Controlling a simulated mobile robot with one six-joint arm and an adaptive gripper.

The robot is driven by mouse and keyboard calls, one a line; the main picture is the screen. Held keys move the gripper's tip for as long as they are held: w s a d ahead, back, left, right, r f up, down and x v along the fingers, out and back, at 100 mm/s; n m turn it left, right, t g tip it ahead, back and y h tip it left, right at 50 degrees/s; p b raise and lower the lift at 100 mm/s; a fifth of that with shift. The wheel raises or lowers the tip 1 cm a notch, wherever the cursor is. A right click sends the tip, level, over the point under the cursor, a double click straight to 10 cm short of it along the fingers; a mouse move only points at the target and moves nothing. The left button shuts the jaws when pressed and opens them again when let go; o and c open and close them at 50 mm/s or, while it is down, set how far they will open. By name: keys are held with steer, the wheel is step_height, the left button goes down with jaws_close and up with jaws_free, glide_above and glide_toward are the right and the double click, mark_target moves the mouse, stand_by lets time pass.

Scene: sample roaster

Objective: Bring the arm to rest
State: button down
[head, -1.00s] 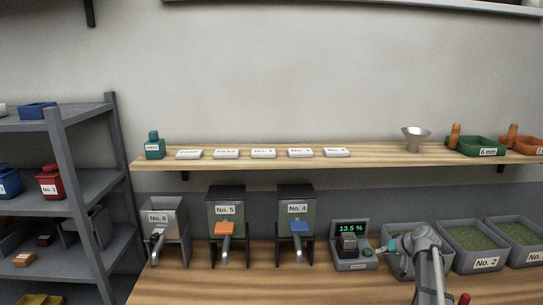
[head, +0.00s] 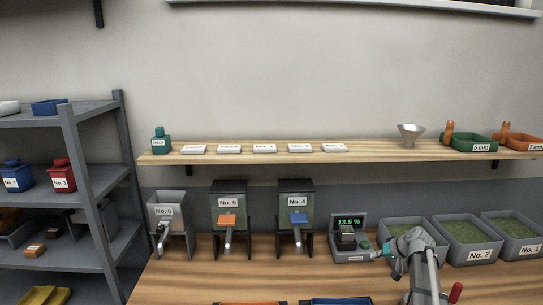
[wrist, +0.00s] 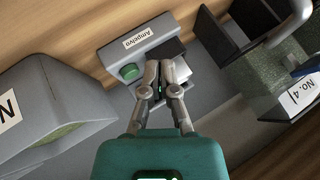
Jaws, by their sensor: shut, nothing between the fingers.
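My gripper (wrist: 158,68) is shut and empty in the wrist view, its fingertips together in front of the moisture meter. The meter is a grey box with a green button (wrist: 130,72) and a label. In the head view my arm comes in from the lower right, and my gripper (head: 376,254) is beside the meter (head: 352,258), which reads 13.5 %. I cannot tell whether the fingertips touch it.
Grey bins No. 2 (head: 467,230) and No. 1 (head: 515,227) stand to the right. Hoppers No. 4 (head: 297,210), No. 5 (head: 229,210) and No. 6 (head: 168,214) stand to the left. An orange tray (head: 252,303) and a blue tray (head: 340,301) lie at the front edge.

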steer(key=s+a+f+g+h, duration=0.1)
steer(key=s+a+g, duration=0.1)
steer(key=s+a, duration=0.4)
steer(key=s+a+f+g+h, duration=0.2)
steer(key=s+a, duration=0.5)
steer(key=s, duration=0.2)
steer(key=s+a+f+n+g+h, duration=0.1)
steer(key=s+a+g+h, duration=0.1)
steer(key=s+a, duration=0.5)
steer(key=shift+s+f, duration=0.4)
steer(key=shift+s, duration=0.35)
steer(key=shift+s+a+g+h, duration=0.1)
steer(key=shift+s+g+h, duration=0.2)
steer(key=shift+s, duration=0.15)
